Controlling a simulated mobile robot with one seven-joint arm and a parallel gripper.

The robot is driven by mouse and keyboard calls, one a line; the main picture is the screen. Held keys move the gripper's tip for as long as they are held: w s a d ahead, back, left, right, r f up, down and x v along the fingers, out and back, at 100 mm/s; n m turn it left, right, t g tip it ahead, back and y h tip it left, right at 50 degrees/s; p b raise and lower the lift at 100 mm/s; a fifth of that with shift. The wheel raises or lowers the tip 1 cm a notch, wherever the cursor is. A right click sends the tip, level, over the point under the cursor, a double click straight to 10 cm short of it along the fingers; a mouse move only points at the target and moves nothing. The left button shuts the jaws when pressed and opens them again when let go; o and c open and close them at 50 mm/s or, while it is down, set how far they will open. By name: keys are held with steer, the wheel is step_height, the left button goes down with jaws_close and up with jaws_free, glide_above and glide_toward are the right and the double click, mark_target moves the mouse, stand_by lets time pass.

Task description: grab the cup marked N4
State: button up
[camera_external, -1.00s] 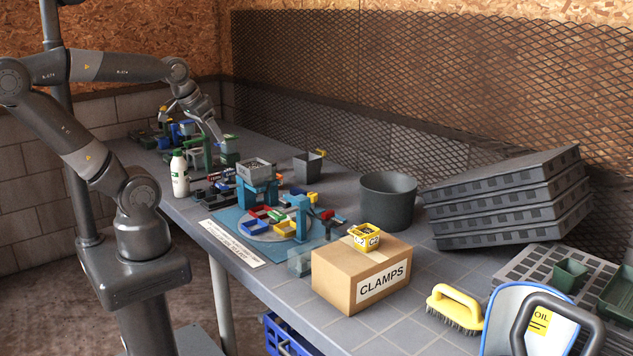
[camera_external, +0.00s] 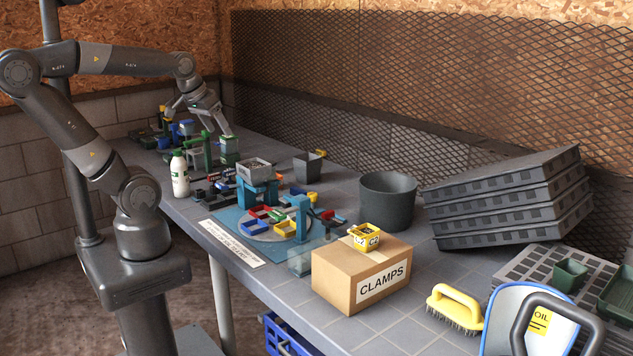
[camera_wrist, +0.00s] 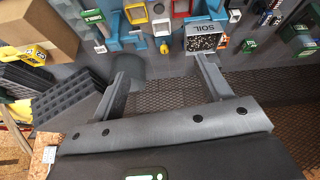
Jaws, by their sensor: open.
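No marking N4 can be read in any view, so I cannot tell which cup it is. A yellow cup marked C2 (camera_external: 364,237) stands on the cardboard box. My gripper (camera_external: 199,120) is over the far end of the bench, open and empty. In the wrist view my gripper (camera_wrist: 160,62) has its fingers spread wide, with the grey container marked SOIL (camera_wrist: 206,36) beyond the right finger.
The cardboard box marked CLAMPS (camera_external: 345,281) and a dark round pot (camera_external: 387,202) stand right of the turntable. A white bottle (camera_external: 180,176) stands at the bench's left edge. Stacked dark trays (camera_external: 510,200) lean near the mesh. Bare bench shows around the yellow brush (camera_external: 455,308).

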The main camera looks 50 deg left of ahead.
steer(key=w+a+r+n, duration=0.1)
steer(key=w+a+n, duration=0.35)
steer(key=w, duration=0.35)
steer(key=w+a+r+n, duration=0.1)
steer(key=w+a+n, duration=0.2)
steer(key=w+n, duration=0.45)
steer(key=w+a+f+n, duration=0.4)
steer(key=w+a+n, duration=0.3)
steer(key=w+a, duration=0.45)
steer(key=w+a+f+n, duration=0.4)
steer(key=a+f+n, duration=0.1)
steer(key=a+f, duration=0.2)
steer(key=w+a+f+n, duration=0.4)
steer(key=a+f, duration=0.4)
steer(key=w+a+f+n+g, duration=0.1)
steer(key=w+a+f+n, duration=0.3)
steer(key=a+f, duration=0.3)
steer(key=shift+w+a+f+n, duration=0.2)
steer(key=shift+w+n, duration=0.15)
steer(key=shift+n, duration=0.45)
steer(key=x, duration=0.4)
steer(key=shift+f, duration=0.3)
steer(key=shift+s+x, duration=0.2)
steer(key=shift+x, duration=2.9)
steer(key=shift+f, duration=0.1)
